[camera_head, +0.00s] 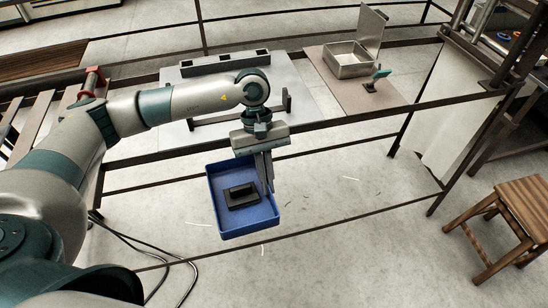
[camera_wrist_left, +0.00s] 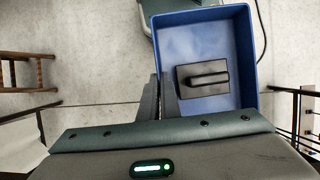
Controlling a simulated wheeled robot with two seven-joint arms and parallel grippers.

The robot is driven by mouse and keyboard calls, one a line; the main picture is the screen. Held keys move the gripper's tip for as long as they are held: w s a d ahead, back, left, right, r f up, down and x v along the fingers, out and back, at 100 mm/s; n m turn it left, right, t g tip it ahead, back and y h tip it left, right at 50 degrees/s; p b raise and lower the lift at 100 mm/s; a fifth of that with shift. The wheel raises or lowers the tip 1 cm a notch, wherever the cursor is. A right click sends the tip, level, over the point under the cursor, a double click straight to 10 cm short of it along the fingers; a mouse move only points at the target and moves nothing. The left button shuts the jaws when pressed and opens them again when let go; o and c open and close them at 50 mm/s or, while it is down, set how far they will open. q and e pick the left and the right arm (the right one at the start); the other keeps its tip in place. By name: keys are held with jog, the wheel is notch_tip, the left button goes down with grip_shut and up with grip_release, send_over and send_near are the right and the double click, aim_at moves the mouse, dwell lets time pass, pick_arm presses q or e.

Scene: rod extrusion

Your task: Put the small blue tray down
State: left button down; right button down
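The small blue tray (camera_head: 213,194) hangs in the air over the floor, in front of the work table. It also shows in the left wrist view (camera_wrist_left: 245,50). A black block with a raised handle (camera_head: 241,195) lies inside it, and this block shows in the left wrist view (camera_wrist_left: 203,78) too. My left gripper (camera_head: 265,180) points down at the tray's right wall. In the left wrist view its two fingers (camera_wrist_left: 160,98) stand close together, one on each side of that wall, pinching it. My right gripper is in neither view.
The table behind carries a pale board (camera_head: 300,98) with a long grey bar (camera_head: 222,63) on it. To its right, a brown mat (camera_head: 385,98) holds an open metal box (camera_head: 350,66) and a small green-handled object (camera_head: 380,74). Dark rails edge the table. A wooden stool (camera_head: 525,203) stands at right.

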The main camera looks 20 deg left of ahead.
aim_at(256, 206)
pick_arm(q)
jog(key=s+f+m+y, duration=0.1)
jog(key=s+f+m, duration=0.1)
jog(key=s+f+m+y, duration=0.1)
jog(key=s+f+m, duration=0.1)
jog(key=m, duration=0.1)
jog(key=s+a+f+m+g+y, duration=0.1)
jog(key=s+f+m, duration=0.1)
jog(key=m, duration=0.1)
